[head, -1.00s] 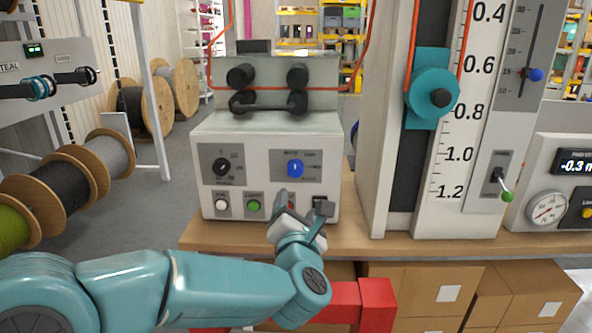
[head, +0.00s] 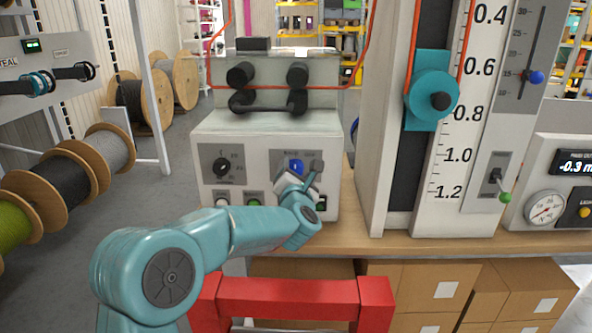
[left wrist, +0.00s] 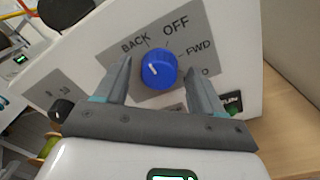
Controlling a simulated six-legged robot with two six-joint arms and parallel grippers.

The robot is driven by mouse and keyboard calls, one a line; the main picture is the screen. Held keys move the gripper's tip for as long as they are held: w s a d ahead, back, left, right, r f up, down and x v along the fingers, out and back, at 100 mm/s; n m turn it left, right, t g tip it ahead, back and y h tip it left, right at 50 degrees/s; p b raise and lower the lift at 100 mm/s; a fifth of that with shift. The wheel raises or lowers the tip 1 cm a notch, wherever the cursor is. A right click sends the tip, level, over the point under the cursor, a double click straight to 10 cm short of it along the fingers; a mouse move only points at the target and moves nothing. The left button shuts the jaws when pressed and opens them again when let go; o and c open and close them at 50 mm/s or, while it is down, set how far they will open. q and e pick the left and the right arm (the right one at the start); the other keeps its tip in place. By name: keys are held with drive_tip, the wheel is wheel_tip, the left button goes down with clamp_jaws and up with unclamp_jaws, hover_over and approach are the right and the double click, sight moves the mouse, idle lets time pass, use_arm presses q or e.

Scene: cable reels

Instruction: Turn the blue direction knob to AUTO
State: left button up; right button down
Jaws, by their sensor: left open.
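The blue direction knob (head: 296,167) is on a grey label plate on the front of the white machine box. In the left wrist view the knob (left wrist: 159,68) shows with a short white mark on its face. BACK, OFF and FWD are readable around it; a further label at the right is partly hidden by a finger. My left gripper (head: 299,175) is open in front of the knob. In the left wrist view its fingers (left wrist: 158,72) stand on either side of the knob, with gaps visible. My right gripper is not in view.
A black knob (head: 222,167) is to the left on the same panel, with a white button (head: 222,201) and a green button (head: 254,200) below. A tall scale column (head: 400,195) stands close at the right. Cable reels (head: 65,180) are at the left.

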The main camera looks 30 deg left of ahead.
use_arm(q)
drive_tip(key=shift+w+a, duration=0.2)
drive_tip(key=c, duration=1.1)
drive_tip(key=shift+o, duration=0.2)
